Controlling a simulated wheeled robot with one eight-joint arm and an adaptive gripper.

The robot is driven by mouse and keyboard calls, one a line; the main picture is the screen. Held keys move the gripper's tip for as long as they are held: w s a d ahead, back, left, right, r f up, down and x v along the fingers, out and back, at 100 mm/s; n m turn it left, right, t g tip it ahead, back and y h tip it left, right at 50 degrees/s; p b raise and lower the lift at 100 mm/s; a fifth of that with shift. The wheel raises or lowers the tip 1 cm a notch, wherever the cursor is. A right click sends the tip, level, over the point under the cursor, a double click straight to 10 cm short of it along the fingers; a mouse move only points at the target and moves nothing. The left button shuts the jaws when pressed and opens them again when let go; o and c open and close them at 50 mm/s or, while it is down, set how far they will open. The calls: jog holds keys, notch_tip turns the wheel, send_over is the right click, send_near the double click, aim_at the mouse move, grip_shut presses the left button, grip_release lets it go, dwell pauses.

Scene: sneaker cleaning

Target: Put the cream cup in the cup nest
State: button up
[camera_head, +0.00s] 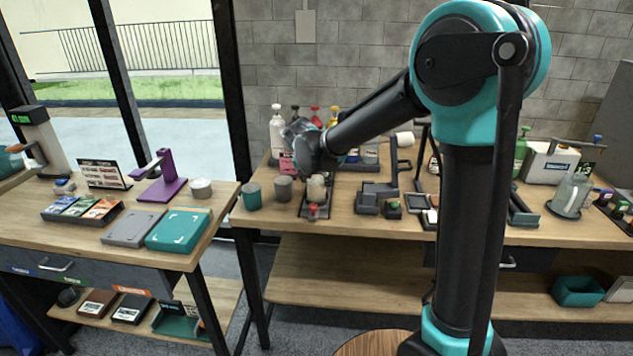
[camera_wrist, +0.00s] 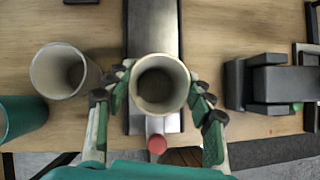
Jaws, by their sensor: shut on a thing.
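The cream cup (camera_wrist: 159,84) is upright between the fingers of my gripper (camera_wrist: 158,78), which is shut on it from both sides. In the head view the cream cup (camera_head: 316,188) shows under the end of my arm. It is over a long dark fixture (camera_wrist: 153,30) with a pale tab and a red knob (camera_wrist: 157,144) at its front; the fixture also shows in the head view (camera_head: 304,211). I cannot tell whether this fixture is the cup nest, or whether the cup rests on it or hangs above it, since the cup hides the spot beneath.
A grey cup (camera_wrist: 62,70) and a teal cup (camera_wrist: 18,118) stand to the left, the grey one close to my left finger. A dark block device (camera_wrist: 270,82) stands to the right. Several bottles (camera_head: 277,130) stand behind. The table's front edge is close.

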jog(key=shift+f, duration=0.1)
jog(key=o, duration=0.9)
jog(key=shift+o, duration=0.2)
jog(key=v, duration=1.2)
jog(key=s+d+f+m+g, duration=0.1)
jog(key=s+d+f+m, duration=0.3)
jog(key=d+m, duration=0.45)
jog(key=s+d+f+m+g, duration=0.1)
jog(key=s+d+f+m, duration=0.2)
jog(key=d+f+m, duration=0.5)
jog(key=s+d+f+m, duration=0.4)
jog(key=s+d+m, duration=0.1)
jog(key=s+m, duration=0.2)
jog(key=s+d+f+m+y, duration=0.1)
jog(key=s+d+f+m, duration=0.3)
jog(key=m, duration=0.6)
jog(key=s+d, duration=0.2)
jog(key=s, duration=0.1)
